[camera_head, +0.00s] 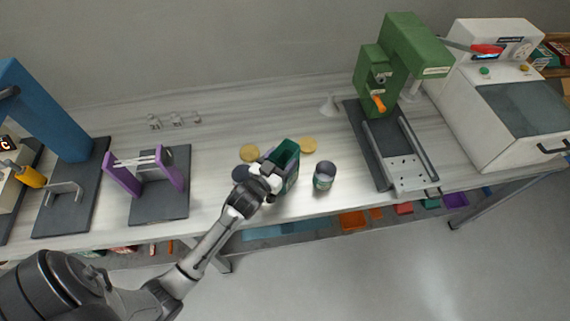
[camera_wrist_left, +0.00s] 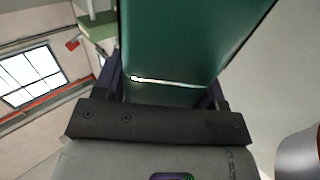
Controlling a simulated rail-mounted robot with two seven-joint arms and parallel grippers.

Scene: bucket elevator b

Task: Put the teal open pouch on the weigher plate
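The teal open pouch (camera_head: 289,155) is upright near the middle of the bench in the head view, its open top facing up. My left gripper (camera_head: 272,180) is at its near left side, with the pouch between its fingers. In the left wrist view the teal pouch (camera_wrist_left: 190,45) fills the upper middle, between the two dark fingers of my left gripper (camera_wrist_left: 165,90). Whether the pouch touches the bench is not clear. I cannot tell for certain which surface is the weigher plate. My right gripper is not in view.
A grey can (camera_head: 324,176) stands just right of the pouch. Gold discs (camera_head: 308,145) and a dark disc (camera_head: 240,174) lie around it. A purple-posted fixture (camera_head: 160,205) stands left, a green press (camera_head: 400,65) and a white machine (camera_head: 510,105) right.

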